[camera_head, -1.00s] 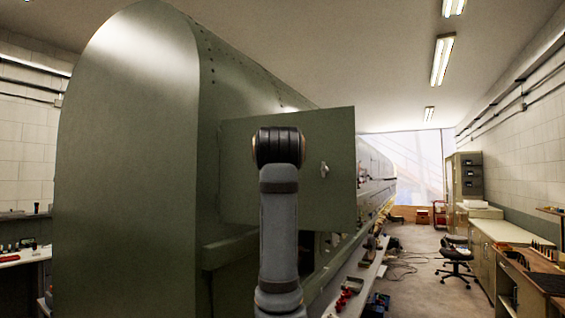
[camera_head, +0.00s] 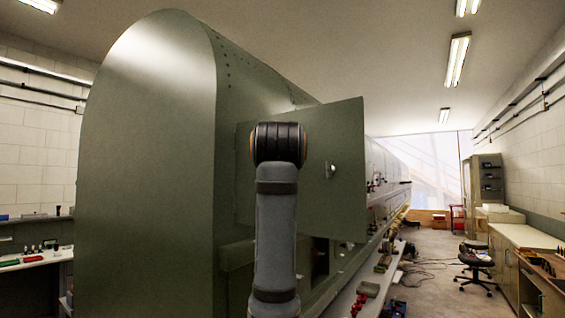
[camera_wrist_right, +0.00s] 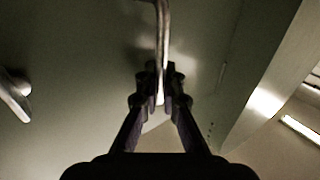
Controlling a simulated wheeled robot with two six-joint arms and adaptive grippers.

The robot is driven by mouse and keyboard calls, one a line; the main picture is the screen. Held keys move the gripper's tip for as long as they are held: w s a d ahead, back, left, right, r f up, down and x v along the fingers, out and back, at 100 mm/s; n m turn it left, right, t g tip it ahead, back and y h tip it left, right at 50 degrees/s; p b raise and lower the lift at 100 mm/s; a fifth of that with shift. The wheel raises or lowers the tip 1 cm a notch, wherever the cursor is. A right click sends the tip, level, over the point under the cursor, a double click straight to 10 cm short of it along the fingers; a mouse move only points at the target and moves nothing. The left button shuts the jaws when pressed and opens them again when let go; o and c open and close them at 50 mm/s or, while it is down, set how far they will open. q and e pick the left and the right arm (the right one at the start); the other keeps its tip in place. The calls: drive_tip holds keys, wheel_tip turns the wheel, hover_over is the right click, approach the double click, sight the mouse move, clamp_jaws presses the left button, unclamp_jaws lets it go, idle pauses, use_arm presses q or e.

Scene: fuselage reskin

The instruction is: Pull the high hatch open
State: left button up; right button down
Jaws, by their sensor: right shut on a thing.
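The high hatch (camera_head: 345,140) is a flat green panel on the side of the green fuselage (camera_head: 150,150). It stands swung out from the fuselage side, with a dark opening below it. A small metal latch (camera_head: 331,169) sits on its face. My right arm rises in front of the hatch in the head view and hides part of it; the gripper itself is hidden there. In the right wrist view my right gripper (camera_wrist_right: 161,88) is shut on a metal handle (camera_wrist_right: 162,40). A second metal fitting (camera_wrist_right: 14,95) shows at the left. My left gripper is not in view.
A long shelf (camera_head: 345,297) with tools and small parts runs along the fuselage under the hatch. A workbench (camera_head: 520,235) lines the right wall, with a chair (camera_head: 475,262) before it. The aisle floor between is mostly clear, with cables (camera_head: 430,270) farther back.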

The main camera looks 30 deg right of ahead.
drive_tip(key=c, duration=1.8)
unclamp_jaws()
drive_tip(key=shift+o, duration=0.2)
drive_tip(key=shift+s+r, duration=0.1)
drive_tip(key=shift+s, duration=0.05)
drive_tip(key=shift+a, duration=0.1)
drive_tip(key=v, duration=1.2)
